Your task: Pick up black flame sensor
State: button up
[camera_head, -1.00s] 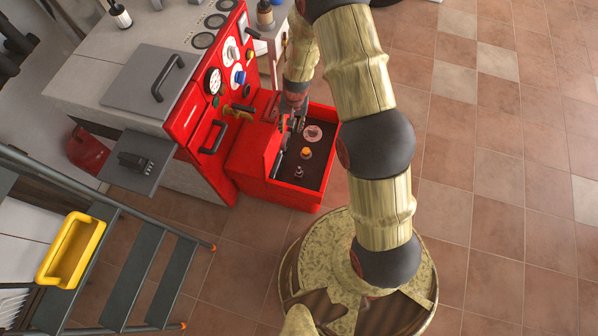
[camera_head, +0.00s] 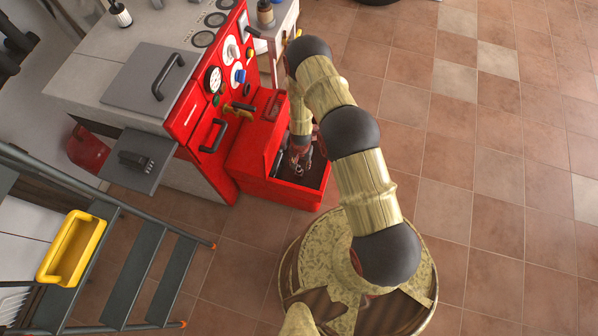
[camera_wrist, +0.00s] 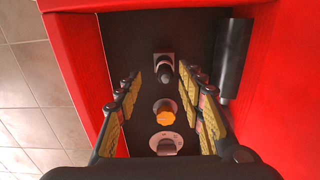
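My gripper (camera_wrist: 159,80) is open, its padded fingers pointing down into the red box. In the wrist view a small dark knob-like part (camera_wrist: 164,67) on a grey square base stands between the fingertips, with no contact visible. It looks like the black flame sensor, but I cannot be sure. A black cylinder (camera_wrist: 234,58) lies along the right wall, outside the fingers. In the head view my gripper (camera_head: 299,158) is over the box, and it hides the small parts.
An orange knob (camera_wrist: 165,108) and a round grey dial (camera_wrist: 167,143) sit in line on the dark panel between the fingers. The red box walls (camera_head: 262,180) rise close around my gripper. The red boiler front (camera_head: 208,122) stands beside it. Tiled floor is free at right.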

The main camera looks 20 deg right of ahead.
aim_at(299, 171)
jog(key=f, duration=0.1)
jog(key=f+b, duration=0.1)
jog(key=f, duration=0.1)
jog(key=f+b, duration=0.1)
jog(key=f, duration=0.1)
jog(key=shift+w+a, duration=0.2)
jog(key=shift+a, duration=0.1)
jog(key=shift+r, duration=0.1)
jog(key=shift+c, duration=0.2)
grip_shut()
